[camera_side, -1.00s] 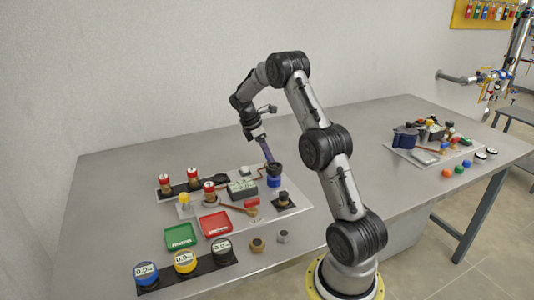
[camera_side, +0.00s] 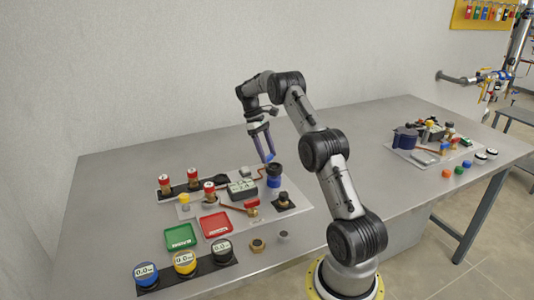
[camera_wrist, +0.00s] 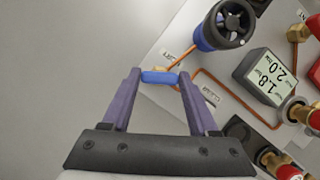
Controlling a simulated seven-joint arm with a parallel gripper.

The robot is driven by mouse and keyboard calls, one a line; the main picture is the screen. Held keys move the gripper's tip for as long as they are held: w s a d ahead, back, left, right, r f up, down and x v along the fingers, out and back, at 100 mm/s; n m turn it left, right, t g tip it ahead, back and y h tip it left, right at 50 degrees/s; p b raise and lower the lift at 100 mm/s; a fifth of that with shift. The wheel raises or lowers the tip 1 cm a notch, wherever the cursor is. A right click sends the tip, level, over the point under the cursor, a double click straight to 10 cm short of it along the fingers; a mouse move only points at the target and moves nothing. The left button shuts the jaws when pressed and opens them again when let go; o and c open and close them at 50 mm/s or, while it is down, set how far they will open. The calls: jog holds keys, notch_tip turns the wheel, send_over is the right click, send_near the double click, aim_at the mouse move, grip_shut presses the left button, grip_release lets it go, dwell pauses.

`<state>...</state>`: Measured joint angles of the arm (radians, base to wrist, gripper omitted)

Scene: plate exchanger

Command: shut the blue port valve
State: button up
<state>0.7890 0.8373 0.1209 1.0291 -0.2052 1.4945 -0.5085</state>
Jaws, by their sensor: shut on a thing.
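The blue port valve's handle (camera_wrist: 160,78) is a short blue bar over a brass fitting on a copper pipe, near the board's edge in the wrist view. It lies crosswise between my fingertips. My gripper (camera_wrist: 158,80) is shut on this handle, one purple finger at each end. In the side view my gripper (camera_side: 269,157) reaches down behind the blue cylinder with a black top (camera_side: 274,178), and the handle is only a small blue spot there. The fitting below the handle is partly hidden.
The blue cylinder's black finned top (camera_wrist: 236,22) is close, up and right of my fingers in the wrist view. A gauge box (camera_wrist: 270,77) reads 1.8 and 2.0. A red-handled valve (camera_side: 251,204) and red tray (camera_side: 215,225) are nearer the camera. Bare table lies left of the board.

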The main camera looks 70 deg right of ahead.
jog(key=m+y, duration=0.1)
jog(key=m, duration=0.2)
jog(key=m+t+y, duration=0.1)
jog(key=m, duration=0.2)
jog(key=shift+d+r, duration=0.1)
jog(key=shift+d, duration=0.05)
jog(key=shift+s+m, duration=0.1)
jog(key=shift+m, duration=0.2)
jog(key=o, duration=1.4)
jog(key=shift+v, duration=3.75)
